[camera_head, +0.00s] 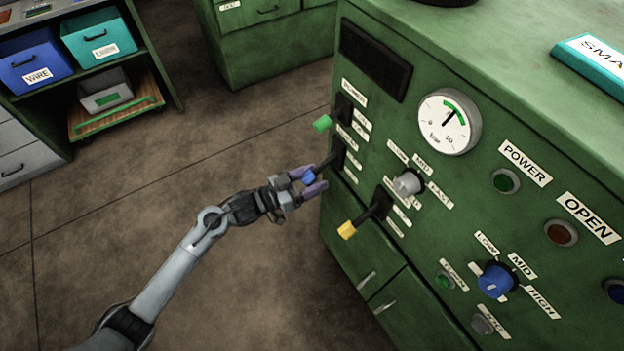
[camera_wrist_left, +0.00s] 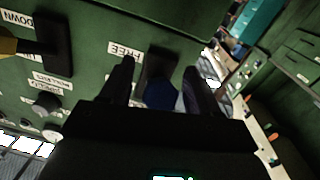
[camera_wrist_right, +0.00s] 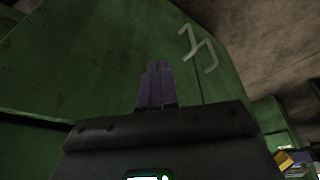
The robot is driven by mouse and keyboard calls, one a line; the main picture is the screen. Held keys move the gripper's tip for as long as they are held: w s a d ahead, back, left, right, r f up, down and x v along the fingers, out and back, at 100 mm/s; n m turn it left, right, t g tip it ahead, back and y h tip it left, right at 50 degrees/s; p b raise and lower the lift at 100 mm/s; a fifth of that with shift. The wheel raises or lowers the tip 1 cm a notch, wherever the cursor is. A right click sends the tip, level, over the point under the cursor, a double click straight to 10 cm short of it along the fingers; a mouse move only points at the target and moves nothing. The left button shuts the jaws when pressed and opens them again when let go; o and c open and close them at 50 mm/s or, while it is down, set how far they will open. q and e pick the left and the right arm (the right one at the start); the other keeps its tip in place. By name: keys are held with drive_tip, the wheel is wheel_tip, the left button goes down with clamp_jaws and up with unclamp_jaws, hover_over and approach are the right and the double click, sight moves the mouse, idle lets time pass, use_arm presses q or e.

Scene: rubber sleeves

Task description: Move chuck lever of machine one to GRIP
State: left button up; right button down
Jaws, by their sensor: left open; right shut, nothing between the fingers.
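The chuck lever, a dark lever with a blue knob (camera_head: 309,177), sticks out of the green machine's front face, below the green-tipped lever (camera_head: 322,124). My left gripper (camera_head: 314,180) is open, with its fingers on either side of the blue knob. In the left wrist view the blue knob (camera_wrist_left: 161,95) sits between the two fingers, with a FREE label (camera_wrist_left: 124,51) beside the lever's slot. I cannot tell whether the fingers touch it. I cannot read a GRIP label. My right gripper (camera_wrist_right: 155,86) is shut and empty near a green panel; the head view does not show it.
A yellow-tipped lever (camera_head: 347,230) and a grey knob (camera_head: 408,183) are close on the right. A pressure gauge (camera_head: 449,121) and a blue dial (camera_head: 496,280) are on the same face. Open floor (camera_head: 110,215) lies left of the machine. A panel handle (camera_wrist_right: 197,48) is near the right gripper.

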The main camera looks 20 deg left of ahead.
use_arm(q)
clamp_jaws()
idle(0.4)
